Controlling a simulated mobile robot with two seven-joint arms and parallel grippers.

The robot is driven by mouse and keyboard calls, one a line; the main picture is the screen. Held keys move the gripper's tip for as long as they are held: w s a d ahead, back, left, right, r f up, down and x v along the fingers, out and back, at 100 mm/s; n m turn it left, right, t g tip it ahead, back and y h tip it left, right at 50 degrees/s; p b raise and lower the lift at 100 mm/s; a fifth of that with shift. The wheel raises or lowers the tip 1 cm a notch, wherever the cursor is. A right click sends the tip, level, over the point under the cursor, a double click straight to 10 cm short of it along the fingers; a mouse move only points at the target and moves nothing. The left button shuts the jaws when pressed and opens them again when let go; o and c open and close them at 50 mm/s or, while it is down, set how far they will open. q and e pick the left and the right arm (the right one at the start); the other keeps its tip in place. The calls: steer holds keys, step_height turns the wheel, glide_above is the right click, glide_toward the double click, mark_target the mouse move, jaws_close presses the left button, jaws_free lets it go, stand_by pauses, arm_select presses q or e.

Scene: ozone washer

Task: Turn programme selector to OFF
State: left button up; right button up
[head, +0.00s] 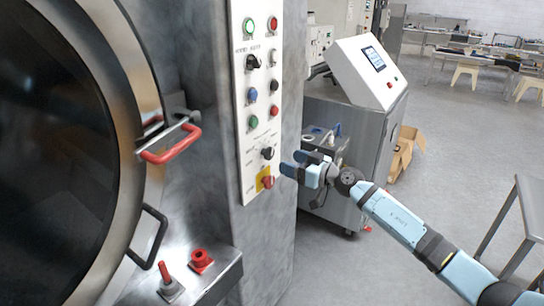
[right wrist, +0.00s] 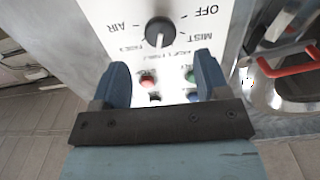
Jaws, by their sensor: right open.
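The programme selector is a black round knob (head: 268,153) low on the white control panel (head: 248,140). In the right wrist view the knob (right wrist: 158,32) has OFF at upper right, AIR at left and MIST at right, with other small labels below. Its white pointer mark faces down in that view, away from OFF. My right gripper (head: 294,163) is open and empty, just right of the panel and apart from the knob. Its two blue fingers (right wrist: 161,75) show below the knob in the wrist view. My left gripper is not in view.
A red emergency stop (head: 268,182) on a yellow plate sits just below the knob. Red (head: 274,111) and green (head: 254,121) buttons sit above it. The washer's round door with a red handle (head: 172,146) is at left. A grey cabinet (head: 370,140) stands behind my right arm.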

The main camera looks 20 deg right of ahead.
mark_target(271, 155)
steer(key=b+x, duration=0.1)
steer(key=x, duration=0.6)
steer(key=shift+w+a, duration=0.1)
steer(key=shift+w, duration=0.05)
steer(key=c, duration=0.9)
